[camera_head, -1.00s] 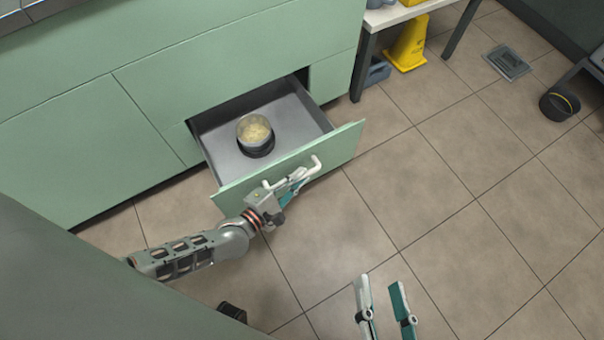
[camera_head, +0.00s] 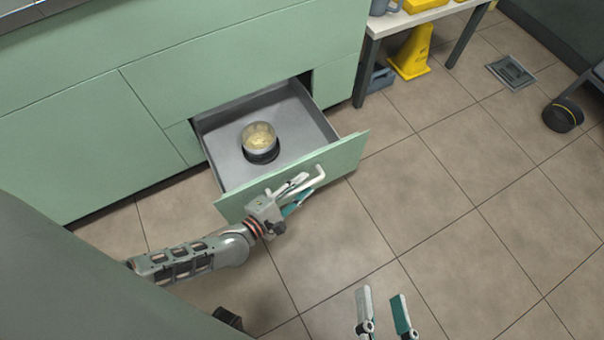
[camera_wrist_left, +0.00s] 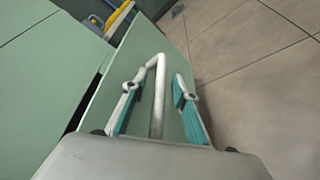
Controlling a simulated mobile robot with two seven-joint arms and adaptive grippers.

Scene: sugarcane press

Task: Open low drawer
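The low drawer (camera_head: 225,182) is pulled well out of the green cabinet, its grey inside showing. Its green front panel (camera_head: 345,158) carries a white bar handle (camera_head: 318,176). My left gripper (camera_head: 297,189) is at the handle. In the left wrist view the handle (camera_wrist_left: 159,90) lies between the two parted fingers of my left gripper (camera_wrist_left: 155,95), with gaps on both sides. My right gripper (camera_head: 383,297) is open and empty above the floor at the bottom of the head view.
A round pot (camera_head: 260,142) with pale contents stands in the drawer. A black wheel-like object (camera_head: 563,115) is at far right. The tiled floor (camera_head: 430,190) before the drawer is clear.

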